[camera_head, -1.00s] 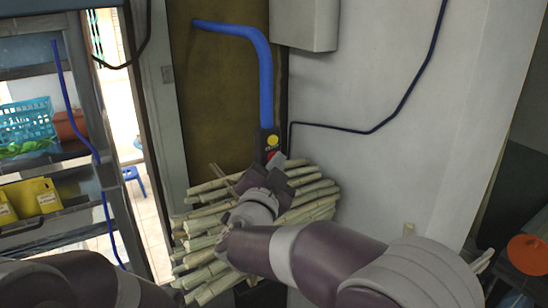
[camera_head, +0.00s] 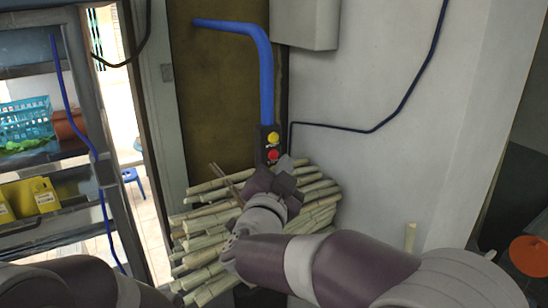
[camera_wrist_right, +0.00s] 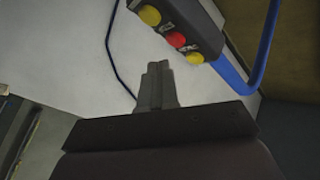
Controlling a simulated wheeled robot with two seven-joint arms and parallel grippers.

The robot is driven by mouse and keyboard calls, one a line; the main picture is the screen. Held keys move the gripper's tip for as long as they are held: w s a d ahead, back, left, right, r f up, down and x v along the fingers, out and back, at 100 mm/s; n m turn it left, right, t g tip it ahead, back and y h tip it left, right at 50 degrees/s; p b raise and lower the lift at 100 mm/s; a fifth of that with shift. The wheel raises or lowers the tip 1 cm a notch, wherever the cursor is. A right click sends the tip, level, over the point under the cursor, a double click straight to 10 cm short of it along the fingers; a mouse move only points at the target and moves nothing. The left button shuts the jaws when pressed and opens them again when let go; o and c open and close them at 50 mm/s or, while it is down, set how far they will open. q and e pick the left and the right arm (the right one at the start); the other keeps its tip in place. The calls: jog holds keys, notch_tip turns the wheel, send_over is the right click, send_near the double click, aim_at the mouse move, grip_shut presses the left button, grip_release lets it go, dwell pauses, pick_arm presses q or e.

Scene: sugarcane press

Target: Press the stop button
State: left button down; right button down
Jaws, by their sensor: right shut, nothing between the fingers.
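A dark control box (camera_head: 265,148) hangs at the lower end of a blue pipe. In the head view it shows a yellow button (camera_head: 273,138) above a red button (camera_head: 273,155). The right wrist view shows the box (camera_wrist_right: 205,25) with the red button (camera_wrist_right: 176,39) between two yellow ones; labels beside them are too small to read. My right gripper (camera_head: 285,163) is shut and empty, just below and right of the red button in the head view. In the wrist view its fingertips (camera_wrist_right: 158,67) appear apart from the buttons. My left gripper is out of view.
A stack of sugarcane stalks (camera_head: 205,225) lies under and around my right gripper. The blue pipe (camera_head: 266,80) rises above the box. A pale wall (camera_head: 350,180) stands at right, and a shelf unit (camera_head: 60,165) at left.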

jog(key=s+d, duration=0.1)
jog(key=s+d+b, duration=0.1)
jog(key=s, duration=0.1)
jog(key=shift+s+d, duration=0.15)
jog(key=shift+s, duration=0.1)
dwell(0.5)
